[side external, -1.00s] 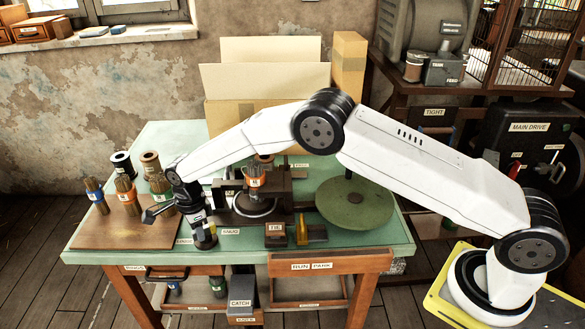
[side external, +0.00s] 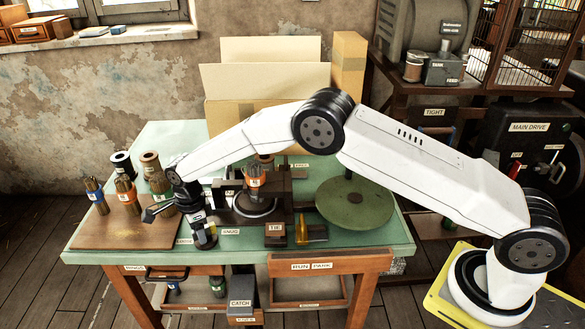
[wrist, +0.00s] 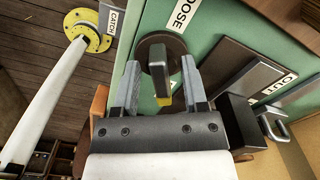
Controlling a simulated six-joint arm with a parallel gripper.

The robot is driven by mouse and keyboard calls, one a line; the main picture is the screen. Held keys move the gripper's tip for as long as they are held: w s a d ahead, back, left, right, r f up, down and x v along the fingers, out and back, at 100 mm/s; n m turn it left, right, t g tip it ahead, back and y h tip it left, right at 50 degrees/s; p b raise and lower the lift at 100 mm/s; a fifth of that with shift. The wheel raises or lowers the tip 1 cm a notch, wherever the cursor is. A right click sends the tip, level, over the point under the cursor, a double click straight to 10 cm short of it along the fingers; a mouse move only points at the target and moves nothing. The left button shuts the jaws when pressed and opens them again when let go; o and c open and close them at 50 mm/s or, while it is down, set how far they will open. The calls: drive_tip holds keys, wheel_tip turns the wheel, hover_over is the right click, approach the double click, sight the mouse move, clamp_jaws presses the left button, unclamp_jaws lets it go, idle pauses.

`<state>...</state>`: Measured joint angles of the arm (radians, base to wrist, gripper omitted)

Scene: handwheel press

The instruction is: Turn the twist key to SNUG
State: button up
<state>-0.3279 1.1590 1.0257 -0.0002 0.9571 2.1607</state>
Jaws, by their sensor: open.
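The twist key is a dark grey bar (wrist: 164,72) on a round dark base (wrist: 155,48), with a yellow end (wrist: 163,101) toward the bottom of the wrist view. My gripper (wrist: 160,72) is open, with one finger on each side of the key; I cannot tell if either touches it. A label, partly cut off and reading "OOSE" (wrist: 183,13), lies beside the base. In the side view my gripper (side external: 206,236) points down at the front edge of the green bench, largely hiding the key. The SNUG label (side external: 231,231) is just to its right.
The green bench (side external: 160,140) carries a press (side external: 255,205), a round green plate (side external: 354,203) and, at the left, a brown board (side external: 120,234) with several brush-like items. A TIE block (side external: 275,234) stands right of SNUG.

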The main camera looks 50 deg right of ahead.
drive_tip(key=shift+r, duration=3.9)
drive_tip(key=shift+d, duration=0.1)
drive_tip(key=shift+s+d+r+n, duration=0.2)
drive_tip(key=shift+d+r+n, duration=0.1)
drive_tip(key=shift+d+n, duration=0.15)
drive_tip(key=s+d+r+n+t, duration=0.1)
drive_tip(key=s+d+r+n, duration=0.4)
drive_tip(key=s+d+n, duration=0.95)
drive_tip(key=s+n, duration=0.1)
drive_tip(key=s, duration=0.4)
drive_tip(key=s+d+f+n+t, duration=0.1)
drive_tip(key=s+d+n, duration=0.2)
drive_tip(key=s, duration=0.5)
drive_tip(key=shift+s+d+n+t, duration=0.3)
drive_tip(key=shift+s+d+n, duration=0.05)
drive_tip(key=shift+n, duration=0.45)
drive_tip(key=shift+w, duration=0.1)
